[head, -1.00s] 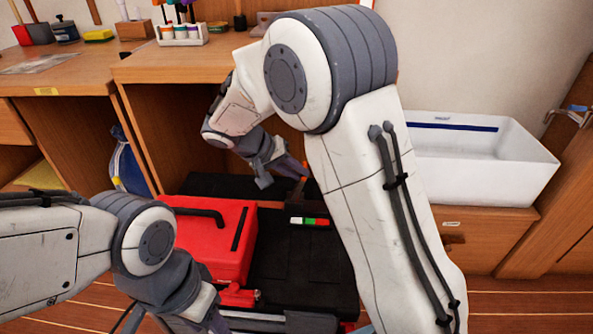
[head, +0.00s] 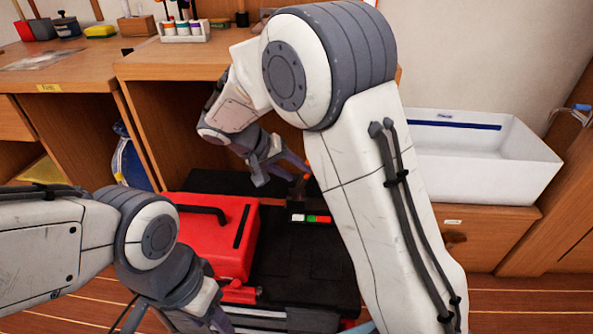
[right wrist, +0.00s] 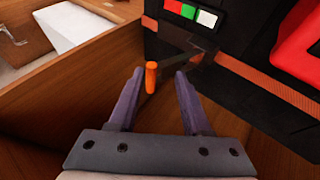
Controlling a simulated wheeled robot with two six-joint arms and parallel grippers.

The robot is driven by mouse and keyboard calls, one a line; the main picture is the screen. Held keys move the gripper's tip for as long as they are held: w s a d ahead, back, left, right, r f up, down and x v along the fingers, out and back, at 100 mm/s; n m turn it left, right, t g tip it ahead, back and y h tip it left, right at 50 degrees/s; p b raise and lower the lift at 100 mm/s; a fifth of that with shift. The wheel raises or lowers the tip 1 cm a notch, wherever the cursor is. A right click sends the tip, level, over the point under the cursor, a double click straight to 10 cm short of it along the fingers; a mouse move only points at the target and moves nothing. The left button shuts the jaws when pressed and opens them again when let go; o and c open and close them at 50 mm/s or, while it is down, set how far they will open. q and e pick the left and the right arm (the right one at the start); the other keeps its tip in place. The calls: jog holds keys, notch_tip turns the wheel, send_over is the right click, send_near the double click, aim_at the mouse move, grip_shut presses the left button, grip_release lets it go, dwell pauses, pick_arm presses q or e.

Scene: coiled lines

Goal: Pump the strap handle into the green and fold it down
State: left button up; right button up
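The strap handle shows in the right wrist view as an upright orange grip (right wrist: 151,77) on a dark lever (right wrist: 180,62). It also shows in the head view as an orange grip (head: 301,184). My right gripper (right wrist: 158,74) is open; the grip stands in the gap between its fingers, nearer the left finger, and contact cannot be told. The gauge strip with white, green and red bands (head: 317,218) lies on the black case (head: 290,255); its pointer is too small to read. My left gripper (head: 220,318) is low at the bottom edge, its fingertips mostly cut off.
A red box (head: 215,240) with a black handle stands left of the gauge. An orange strap (right wrist: 265,87) runs over the black surface in the right wrist view. A wooden wall (right wrist: 75,85) is close by on the left there. A white basin (head: 480,160) stands at right.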

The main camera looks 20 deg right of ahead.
jog(key=p+v, duration=0.2)
jog(key=v, duration=0.7)
jog(key=shift+p, duration=0.3)
jog(key=shift+c, duration=0.2)
jog(key=c, duration=0.5)
jog(key=w+r+p, duration=0.1)
jog(key=p, duration=0.2)
jog(key=w+r+m+y+p, duration=0.1)
jog(key=r+p, duration=0.1)
jog(key=p, duration=0.2)
jog(key=r+y+p, duration=0.1)
jog(key=r+p, duration=0.1)
jog(key=p, duration=0.1)
jog(key=shift+w+r+m, duration=0.15)
jog(key=shift+w+m, duration=0.15)
jog(key=shift+w, duration=0.1)
grip_shut()
jog(key=s+d+b+x, duration=0.1)
jog(key=x, duration=1.2)
jog(key=shift+y, duration=0.4)
